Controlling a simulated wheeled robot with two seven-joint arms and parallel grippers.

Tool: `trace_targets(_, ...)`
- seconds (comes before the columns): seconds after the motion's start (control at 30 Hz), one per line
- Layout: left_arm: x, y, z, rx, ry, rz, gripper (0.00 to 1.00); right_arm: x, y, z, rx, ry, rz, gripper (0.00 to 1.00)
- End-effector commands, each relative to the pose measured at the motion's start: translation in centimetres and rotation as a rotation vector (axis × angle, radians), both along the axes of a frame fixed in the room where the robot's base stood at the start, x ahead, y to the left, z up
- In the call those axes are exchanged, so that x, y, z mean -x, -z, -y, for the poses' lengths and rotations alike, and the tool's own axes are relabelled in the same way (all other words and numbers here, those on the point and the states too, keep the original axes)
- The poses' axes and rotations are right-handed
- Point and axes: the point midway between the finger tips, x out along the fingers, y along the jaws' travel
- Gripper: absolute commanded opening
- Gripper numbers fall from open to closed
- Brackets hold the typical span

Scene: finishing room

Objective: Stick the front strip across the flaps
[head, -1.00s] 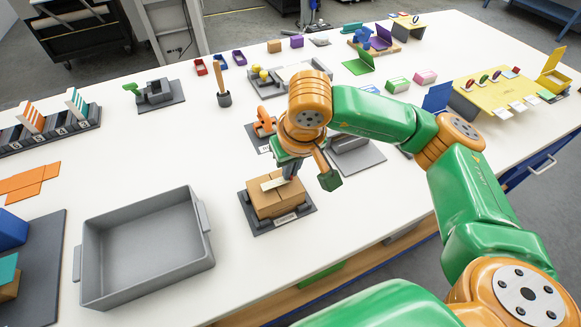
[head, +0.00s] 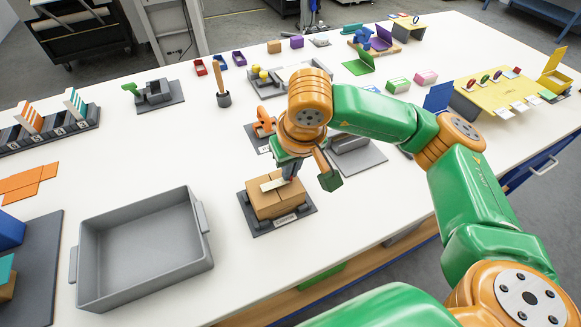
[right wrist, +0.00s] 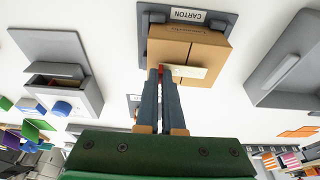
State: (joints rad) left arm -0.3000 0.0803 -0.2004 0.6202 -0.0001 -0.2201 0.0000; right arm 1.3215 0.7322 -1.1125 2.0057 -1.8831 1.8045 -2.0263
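A brown carton (head: 275,201) sits on a dark base plate with a label, near the table's front edge. Its top flaps lie closed, and a seam shows between them. A pale strip (head: 273,183) lies at the top of the carton, across the flap seam; it also shows in the right wrist view (right wrist: 188,71). I cannot tell whether it is pressed flat. My right gripper (right wrist: 160,72) is over the carton, its fingers close together at one end of the strip, with a small red piece between the tips. My left gripper is out of view.
A large grey tray (head: 88,262) stands left of the carton. Behind the carton are an orange tool (head: 264,123) on a plate and a grey box on a plate (head: 362,158). Bare white table lies between the tray and the carton.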

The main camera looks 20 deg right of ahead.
Motion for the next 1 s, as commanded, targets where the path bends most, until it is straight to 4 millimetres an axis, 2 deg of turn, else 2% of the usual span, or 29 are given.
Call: trace_targets(1.0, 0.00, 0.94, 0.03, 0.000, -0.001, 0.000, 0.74, 0.03, 0.80, 0.00, 0.000, 0.000, -0.002, 0.00)
